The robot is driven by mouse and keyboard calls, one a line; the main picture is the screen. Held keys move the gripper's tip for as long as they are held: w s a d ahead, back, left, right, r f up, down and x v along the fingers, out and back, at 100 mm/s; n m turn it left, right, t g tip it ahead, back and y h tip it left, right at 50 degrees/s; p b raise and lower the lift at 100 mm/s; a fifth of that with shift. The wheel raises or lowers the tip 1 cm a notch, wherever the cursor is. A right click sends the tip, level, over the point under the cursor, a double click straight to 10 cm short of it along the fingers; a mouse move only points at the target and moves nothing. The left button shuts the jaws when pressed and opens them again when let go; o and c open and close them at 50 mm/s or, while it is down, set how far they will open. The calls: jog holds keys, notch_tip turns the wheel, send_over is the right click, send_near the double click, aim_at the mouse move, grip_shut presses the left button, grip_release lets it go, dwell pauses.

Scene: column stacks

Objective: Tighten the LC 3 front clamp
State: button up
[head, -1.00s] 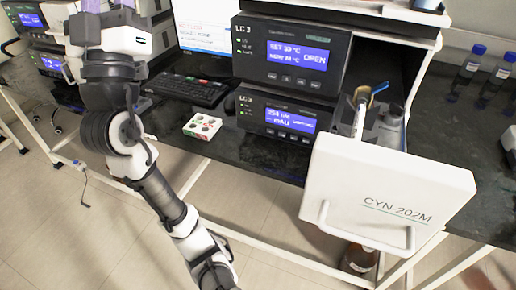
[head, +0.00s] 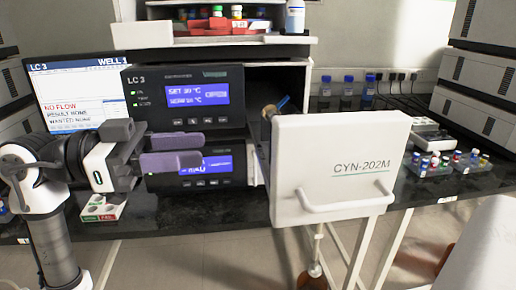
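The LC 3 unit (head: 187,93) stands on the bench with a lit blue display. Beside it the white CYN-202M door panel (head: 338,160) is swung or pulled out toward me. Behind its top left corner a brown rounded end piece (head: 268,112) and a blue curved part (head: 283,103) show; the rest is hidden by the panel. I cannot make out the front clamp. My gripper (head: 178,151), with two purple fingers, is in front of the LC 3 displays, left of the panel. Its fingers look apart and nothing shows between them.
A monitor (head: 75,96) reads NO FLOW. A small white and red box (head: 103,207) lies on the bench below my gripper. Bottles (head: 347,94) stand at the back; vial racks (head: 447,163) are at the right. The panel's handle (head: 345,202) sticks out forward.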

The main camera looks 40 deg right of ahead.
jog(key=x, duration=1.1)
jog(key=shift+s+d, duration=0.15)
jog(key=shift+d, duration=0.2)
jog(key=shift+r+p, duration=0.1)
jog(key=shift+p, duration=0.25)
grip_shut()
